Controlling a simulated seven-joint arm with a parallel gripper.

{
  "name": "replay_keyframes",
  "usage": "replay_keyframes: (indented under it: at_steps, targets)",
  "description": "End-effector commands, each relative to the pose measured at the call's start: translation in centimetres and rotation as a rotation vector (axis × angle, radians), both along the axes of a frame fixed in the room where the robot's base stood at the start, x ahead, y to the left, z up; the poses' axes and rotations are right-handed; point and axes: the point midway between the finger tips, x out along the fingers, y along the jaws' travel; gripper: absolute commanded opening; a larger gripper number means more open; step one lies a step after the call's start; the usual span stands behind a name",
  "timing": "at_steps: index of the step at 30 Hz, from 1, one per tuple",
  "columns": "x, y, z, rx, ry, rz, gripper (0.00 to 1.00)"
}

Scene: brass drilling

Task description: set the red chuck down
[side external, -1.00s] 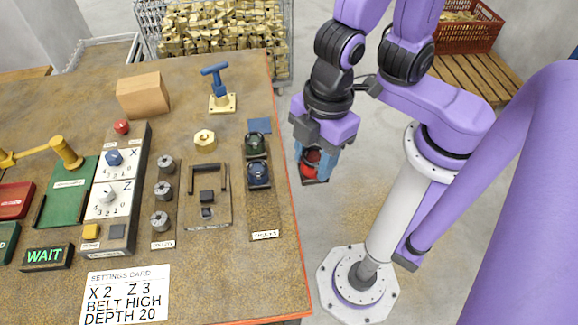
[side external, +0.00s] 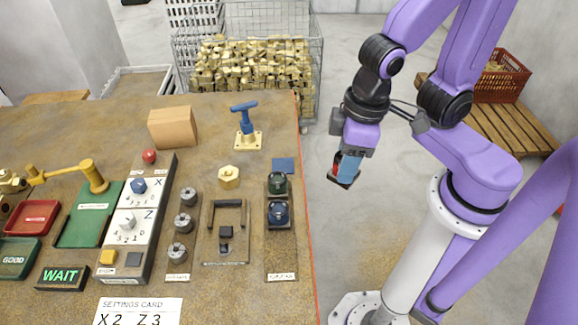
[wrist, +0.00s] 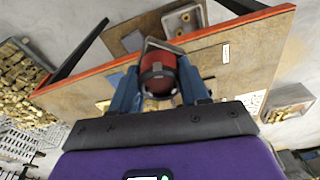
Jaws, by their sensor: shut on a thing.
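The red chuck (wrist: 158,72) is held between the two blue fingers of my gripper (wrist: 160,88) in the wrist view. In the side view my gripper (side external: 346,168) is off the right side of the bench, over the floor, apart from the bench edge. The red chuck (side external: 337,165) shows there partly, with a dark base, mostly hidden by the fingers. A chuck board (side external: 281,260) lies along the bench's right edge.
The bench has a red-orange edge (side external: 308,210) nearest my gripper. A blue-handled brass valve (side external: 246,125), a hex brass piece (side external: 229,177) and a cardboard box (side external: 173,128) stand on it. A wire cage of brass parts (side external: 250,70) is behind. Bare bench lies in front of the chuck board.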

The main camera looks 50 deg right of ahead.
Motion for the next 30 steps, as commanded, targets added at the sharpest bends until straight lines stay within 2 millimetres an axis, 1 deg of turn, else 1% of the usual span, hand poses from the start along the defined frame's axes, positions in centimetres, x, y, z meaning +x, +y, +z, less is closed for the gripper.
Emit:
replay_keyframes:
  at_steps: [1, 6, 9, 12, 17, 26, 30]
  targets:
    - [1.1, -1.0, 0.1, 0.001, -0.001, -0.129, 0.0]
    - [3.5, -3.9, 0.2, 0.001, -0.004, -0.495, 0.0]
    - [4.4, -5.2, 0.2, 0.003, -0.006, -0.654, 0.0]
    - [4.9, -6.2, 0.2, 0.004, -0.009, -0.762, 0.0]
    - [5.4, -6.8, 0.1, 0.003, -0.01, -0.836, 0.0]
    - [7.4, -6.3, -0.8, 0.001, -0.01, -0.84, 0.0]
    - [9.4, -5.9, -1.7, -0.001, -0.009, -0.84, 0.0]
